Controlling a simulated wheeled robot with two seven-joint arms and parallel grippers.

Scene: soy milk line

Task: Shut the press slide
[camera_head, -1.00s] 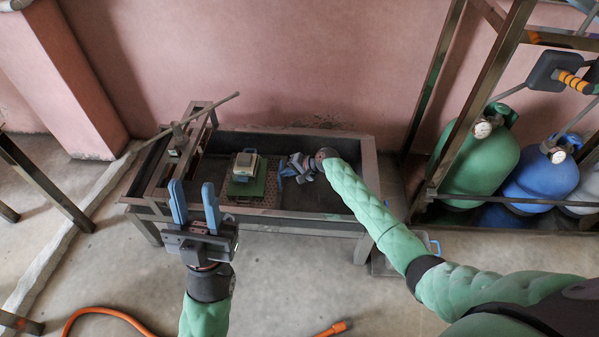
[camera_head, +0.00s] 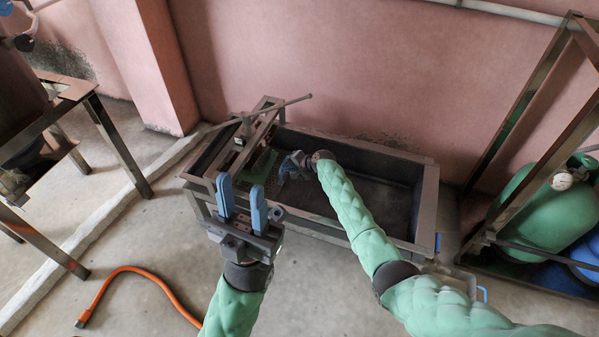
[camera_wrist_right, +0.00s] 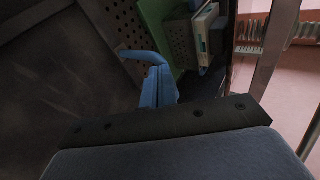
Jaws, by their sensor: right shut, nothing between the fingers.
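The press (camera_head: 243,131), a dark metal frame with a long bar handle, stands over the left end of a trough. The press slide shows as a green plate (camera_head: 263,163), partly under the frame. In the right wrist view the green plate (camera_wrist_right: 156,22) stands beside a perforated plate, with a pale box (camera_wrist_right: 204,30) against it. My right gripper (camera_head: 284,172) is shut and empty, just right of the green plate; its blue fingers (camera_wrist_right: 157,82) point at it, and contact is unclear. My left gripper (camera_head: 242,203) is open and empty in front of the press.
The dark trough (camera_head: 428,205) is empty on its right side. A rack with a green cylinder (camera_head: 535,210) stands at the right. A metal stand (camera_head: 110,135) is at the left. An orange hose (camera_head: 150,275) lies on the floor.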

